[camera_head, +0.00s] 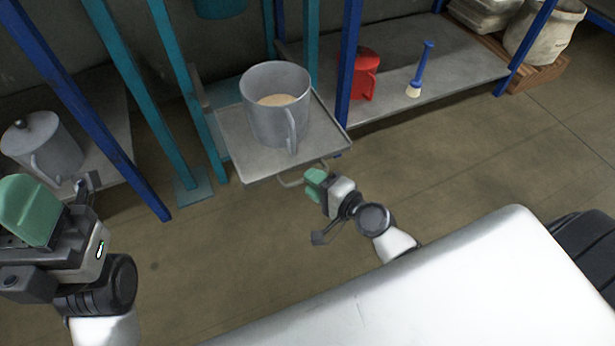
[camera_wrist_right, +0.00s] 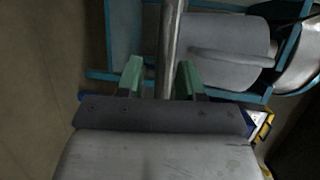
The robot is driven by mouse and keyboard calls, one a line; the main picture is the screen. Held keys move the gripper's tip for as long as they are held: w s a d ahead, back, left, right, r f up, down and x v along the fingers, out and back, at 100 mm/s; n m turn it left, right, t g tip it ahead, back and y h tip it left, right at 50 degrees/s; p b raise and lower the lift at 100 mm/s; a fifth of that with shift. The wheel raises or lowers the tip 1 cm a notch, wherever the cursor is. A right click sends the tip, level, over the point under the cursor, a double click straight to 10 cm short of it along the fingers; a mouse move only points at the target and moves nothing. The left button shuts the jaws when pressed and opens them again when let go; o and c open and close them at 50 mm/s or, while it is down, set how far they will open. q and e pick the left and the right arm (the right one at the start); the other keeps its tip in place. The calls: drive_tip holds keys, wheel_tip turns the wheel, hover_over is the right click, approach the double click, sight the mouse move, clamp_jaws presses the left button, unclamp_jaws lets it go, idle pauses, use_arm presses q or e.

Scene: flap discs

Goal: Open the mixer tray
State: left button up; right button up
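The mixer tray (camera_head: 240,150) is a grey metal plate in a teal frame, with a thin bar handle (camera_head: 290,183) on its front edge. A large grey mug (camera_head: 262,112) with pale contents stands on it. My right gripper (camera_head: 316,186) is at the right end of this handle. In the right wrist view its green fingertips (camera_wrist_right: 160,80) are apart, with a metal bar (camera_wrist_right: 171,40) between them, closer to the right finger; it appears to be the tray handle. My left gripper (camera_head: 50,215) is at the far left, away from the tray; its finger gap is hidden.
A lidded grey pot (camera_head: 42,148) stands on the left shelf. A red jug (camera_head: 365,76) and a blue-handled brush (camera_head: 421,68) are on the right shelf (camera_head: 450,85). Blue posts (camera_head: 349,60) flank the tray. The floor in front is clear.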

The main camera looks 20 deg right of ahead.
drive_tip(key=v, duration=0.8)
drive_tip(key=shift+s+b, duration=0.15)
drive_tip(key=shift+b, duration=0.2)
drive_tip(key=shift+r, duration=0.1)
